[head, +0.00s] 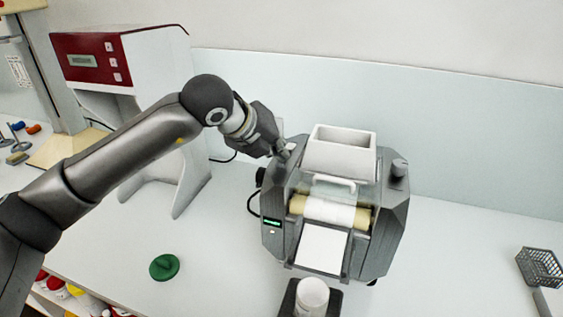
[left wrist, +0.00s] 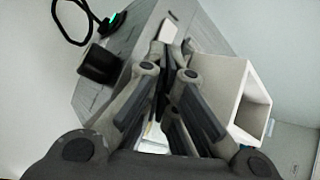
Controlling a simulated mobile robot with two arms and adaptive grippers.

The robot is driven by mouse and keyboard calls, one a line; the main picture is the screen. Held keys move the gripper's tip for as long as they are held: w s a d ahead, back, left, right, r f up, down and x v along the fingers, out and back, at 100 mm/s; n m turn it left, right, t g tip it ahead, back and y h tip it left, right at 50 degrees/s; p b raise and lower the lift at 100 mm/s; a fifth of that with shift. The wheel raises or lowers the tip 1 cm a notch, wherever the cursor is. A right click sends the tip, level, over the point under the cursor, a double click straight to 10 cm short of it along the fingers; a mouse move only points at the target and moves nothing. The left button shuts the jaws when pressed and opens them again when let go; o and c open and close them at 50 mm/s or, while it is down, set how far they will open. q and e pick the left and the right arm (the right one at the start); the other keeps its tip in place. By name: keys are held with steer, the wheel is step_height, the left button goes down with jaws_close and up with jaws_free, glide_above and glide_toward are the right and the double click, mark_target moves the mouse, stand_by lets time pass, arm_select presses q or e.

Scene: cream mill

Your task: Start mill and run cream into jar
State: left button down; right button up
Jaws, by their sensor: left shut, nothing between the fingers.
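The grey mill (head: 384,235) stands on the counter with a white hopper (head: 340,150) on top, pale rollers (head: 330,212) and a white sloping apron (head: 322,250). A small display (head: 271,222) on its front left glows green. A white jar (head: 311,296) stands on a dark plate below the apron, partly cut off by the frame edge. My left gripper (head: 284,154) is shut and empty at the mill's upper left, beside the hopper. In the left wrist view, its fingers (left wrist: 173,52) are over the mill's side, with the hopper (left wrist: 247,105) to the right and a dark knob (left wrist: 100,65) to the left.
A green lid (head: 164,267) lies on the counter at left. A white machine with a red panel (head: 91,59) stands behind my left arm. A dark wire basket (head: 540,266) is at far right. The counter between mill and basket is clear.

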arm_select(q)
steer(key=shift+f, duration=0.2)
steer(key=shift+r, duration=0.1)
stand_by(0.5)
steer(key=shift+r, duration=0.75)
steer(key=shift+r, duration=0.1)
steer(key=shift+r+p, duration=0.65)
steer(key=shift+r, duration=1.75)
steer(key=shift+f, duration=0.1)
